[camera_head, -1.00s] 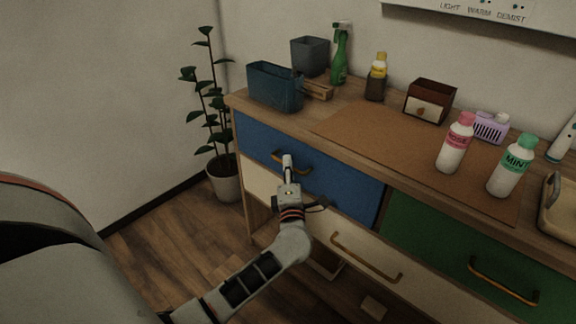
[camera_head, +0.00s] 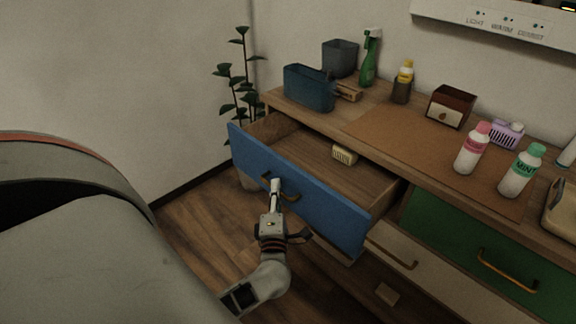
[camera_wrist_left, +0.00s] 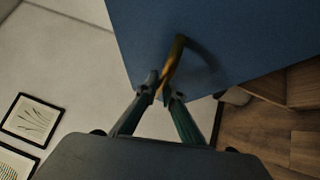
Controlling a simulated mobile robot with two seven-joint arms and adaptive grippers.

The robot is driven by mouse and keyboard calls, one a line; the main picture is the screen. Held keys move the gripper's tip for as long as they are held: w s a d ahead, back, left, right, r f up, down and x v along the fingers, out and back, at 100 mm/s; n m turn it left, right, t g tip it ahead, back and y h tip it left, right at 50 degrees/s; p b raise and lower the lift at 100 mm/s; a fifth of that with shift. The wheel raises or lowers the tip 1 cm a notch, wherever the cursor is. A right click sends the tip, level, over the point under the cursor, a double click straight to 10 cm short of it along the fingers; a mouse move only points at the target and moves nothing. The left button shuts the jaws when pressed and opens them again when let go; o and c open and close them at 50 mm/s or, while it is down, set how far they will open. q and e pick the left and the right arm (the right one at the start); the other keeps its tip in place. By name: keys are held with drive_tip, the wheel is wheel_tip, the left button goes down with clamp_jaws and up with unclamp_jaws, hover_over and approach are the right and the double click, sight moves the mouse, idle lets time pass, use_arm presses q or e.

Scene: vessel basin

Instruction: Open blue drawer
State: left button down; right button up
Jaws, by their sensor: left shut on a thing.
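The blue drawer (camera_head: 315,204) stands pulled well out of the wooden cabinet, so its inside shows. A small yellowish block-like item (camera_head: 344,154) lies in it, near the back. My left gripper (camera_head: 275,184) is at the brass handle on the drawer front. In the left wrist view the gripper's two fingers (camera_wrist_left: 160,92) are shut on the brass handle (camera_wrist_left: 173,62), with the blue front (camera_wrist_left: 220,35) right ahead. The fingers hide part of the handle. My right gripper is not in view.
A green drawer (camera_head: 440,235) and a cream drawer (camera_head: 400,255) sit in the same cabinet. Bottles, including a pink-capped one (camera_head: 472,148), and a blue bin (camera_head: 309,88) stand on top. A potted plant (camera_head: 238,85) is at the left. Wooden floor is clear in front.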

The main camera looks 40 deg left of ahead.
use_arm(q)
drive_tip(key=s+p, duration=0.1)
drive_tip(key=s, duration=0.4)
drive_tip(key=shift+a, duration=0.15)
drive_tip(key=c, duration=2.4)
unclamp_jaws()
drive_tip(key=shift+c, duration=0.2)
drive_tip(key=v, duration=1.2)
drive_tip(key=shift+w, duration=0.1)
